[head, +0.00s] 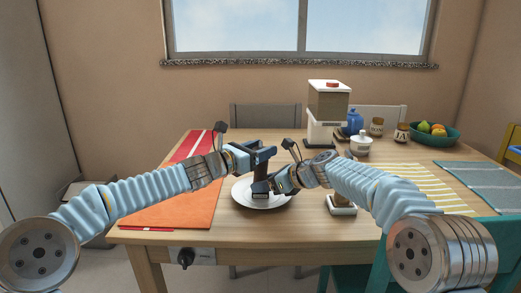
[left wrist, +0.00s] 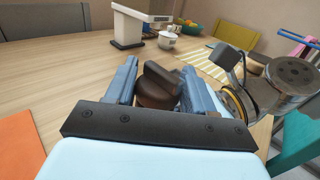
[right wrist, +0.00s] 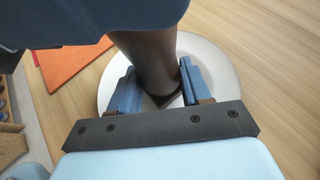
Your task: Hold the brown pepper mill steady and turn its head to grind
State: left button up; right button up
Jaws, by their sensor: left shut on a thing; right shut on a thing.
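The brown pepper mill stands upright over the white plate (head: 243,194), mostly hidden by my grippers in the head view. In the left wrist view its dark brown head (left wrist: 156,90) sits between the fingers of my left gripper (left wrist: 155,82), which is shut on it. My left gripper (head: 262,154) is the upper one in the head view. My right gripper (head: 262,186) is lower, just above the plate. In the right wrist view the mill's dark body (right wrist: 150,60) is between the fingers of my right gripper (right wrist: 158,92), shut on it.
An orange-red runner (head: 172,205) lies left on the wooden table. A dispenser (head: 326,115), white pot (head: 361,143), blue bottle (head: 355,122), jars (head: 402,132) and fruit bowl (head: 434,133) stand at the back right. A yellow-striped mat (head: 428,183) lies right.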

pick_arm(q)
jog(key=shift+r+h, duration=0.1)
jog(key=shift+h, duration=0.2)
jog(key=shift+m+g+h, duration=0.3)
jog(key=shift+m+g, duration=0.2)
jog(key=m+g+h, duration=0.1)
jog(key=m+g, duration=0.1)
jog(key=g, duration=0.2)
jog(key=m+g+h, duration=0.2)
jog(key=m+g, duration=0.1)
jog(key=g, duration=0.1)
jog(key=shift+w+d+m+h, duration=0.1)
jog(key=shift+m+h, duration=0.2)
jog(key=shift+m+g, duration=0.3)
jog(key=shift+g, duration=0.4)
jog(key=o, duration=1)
jog(key=shift+c, duration=0.2)
jog(key=s+a, duration=0.1)
jog(key=a, duration=1.1)
jog(key=shift+s, duration=0.35)
